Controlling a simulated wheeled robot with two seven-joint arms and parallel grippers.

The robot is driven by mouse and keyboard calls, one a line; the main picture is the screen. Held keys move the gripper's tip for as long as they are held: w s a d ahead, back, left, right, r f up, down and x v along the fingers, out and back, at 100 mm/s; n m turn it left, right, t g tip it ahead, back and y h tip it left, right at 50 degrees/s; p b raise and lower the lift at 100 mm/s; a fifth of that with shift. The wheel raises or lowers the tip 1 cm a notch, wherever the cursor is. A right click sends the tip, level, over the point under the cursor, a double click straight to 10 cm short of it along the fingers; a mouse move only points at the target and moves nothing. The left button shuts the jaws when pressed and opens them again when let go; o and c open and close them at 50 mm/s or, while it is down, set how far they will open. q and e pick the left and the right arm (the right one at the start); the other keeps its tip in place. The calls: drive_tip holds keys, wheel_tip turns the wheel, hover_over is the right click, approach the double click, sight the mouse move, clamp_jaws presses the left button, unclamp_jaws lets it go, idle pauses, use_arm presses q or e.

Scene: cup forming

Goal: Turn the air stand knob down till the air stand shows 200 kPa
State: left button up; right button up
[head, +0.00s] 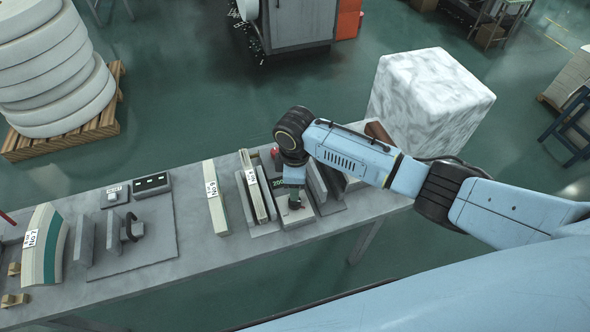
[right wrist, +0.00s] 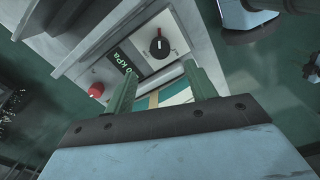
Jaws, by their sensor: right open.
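The air stand (head: 300,216) is a grey box on the bench, partly covered by my right arm in the head view. In the right wrist view its black round knob (right wrist: 159,46) with a white mark sits on the pale panel, beyond my fingertips. The green display (right wrist: 123,62) beside it shows "0 kPa" at its visible end; the leading digits are hard to read. A red button (right wrist: 96,90) is on the same panel. My right gripper (right wrist: 158,73) is open and empty, its green fingers apart and clear of the knob. My left gripper is not in view.
Upright grey plates and a No 9 block (head: 215,198) stand left of the air stand. A curved No 7 block (head: 45,245) and a black-topped box (head: 151,186) are farther left on the bench (head: 130,280). A white marbled block (head: 430,100) stands behind my right arm.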

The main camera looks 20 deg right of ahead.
wheel_tip(320, 180, up, 4)
drive_tip(key=shift+f, duration=0.1)
idle(0.5)
